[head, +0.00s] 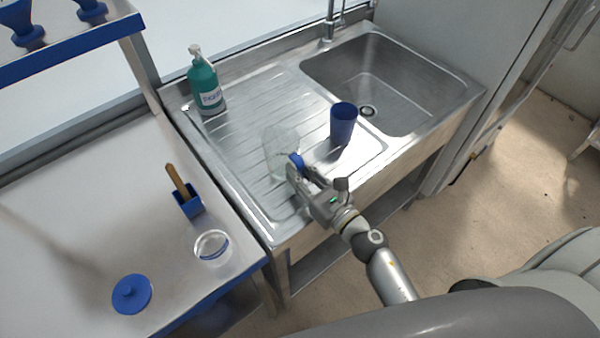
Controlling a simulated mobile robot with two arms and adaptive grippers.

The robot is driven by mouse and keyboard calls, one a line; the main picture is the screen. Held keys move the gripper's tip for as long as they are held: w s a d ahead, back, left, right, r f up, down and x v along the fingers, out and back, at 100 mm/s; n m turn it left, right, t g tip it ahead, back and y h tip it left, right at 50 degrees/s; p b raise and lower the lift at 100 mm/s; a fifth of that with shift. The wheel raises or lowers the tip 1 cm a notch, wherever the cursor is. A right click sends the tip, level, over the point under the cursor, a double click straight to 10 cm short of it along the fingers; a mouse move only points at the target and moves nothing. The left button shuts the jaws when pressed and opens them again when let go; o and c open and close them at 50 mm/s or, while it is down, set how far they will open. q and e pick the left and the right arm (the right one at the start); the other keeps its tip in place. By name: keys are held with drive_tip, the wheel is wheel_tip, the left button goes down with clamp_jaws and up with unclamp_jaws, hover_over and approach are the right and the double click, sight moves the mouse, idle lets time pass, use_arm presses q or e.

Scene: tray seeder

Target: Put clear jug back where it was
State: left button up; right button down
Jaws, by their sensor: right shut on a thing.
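The clear jug (277,147) is a see-through vessel at the sink's ribbed drainboard (240,135), in the middle of the head view. It looks upright. A blue part (297,160) shows at its right side, by my fingers. My right gripper (294,172) is shut on the jug from the front right. I cannot tell whether the jug's base touches the drainboard. My left gripper is not in view.
A blue cup (343,123) stands right of the jug. A teal pump bottle (205,83) stands at the back left. The sink basin (385,80) looks empty. The left bench holds a blue lid (132,293), a clear dish (211,247) and a blue holder (188,202).

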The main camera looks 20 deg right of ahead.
drive_tip(key=shift+f, duration=0.1)
drive_tip(key=c, duration=1.5)
unclamp_jaws()
drive_tip(key=shift+o, duration=0.8)
drive_tip(key=shift+s+d, duration=0.1)
drive_tip(key=shift+s, duration=0.2)
drive_tip(key=b+v, duration=0.4)
drive_tip(key=v, duration=0.7)
drive_tip(key=shift+s+b, duration=0.2)
drive_tip(key=shift+b, duration=0.2)
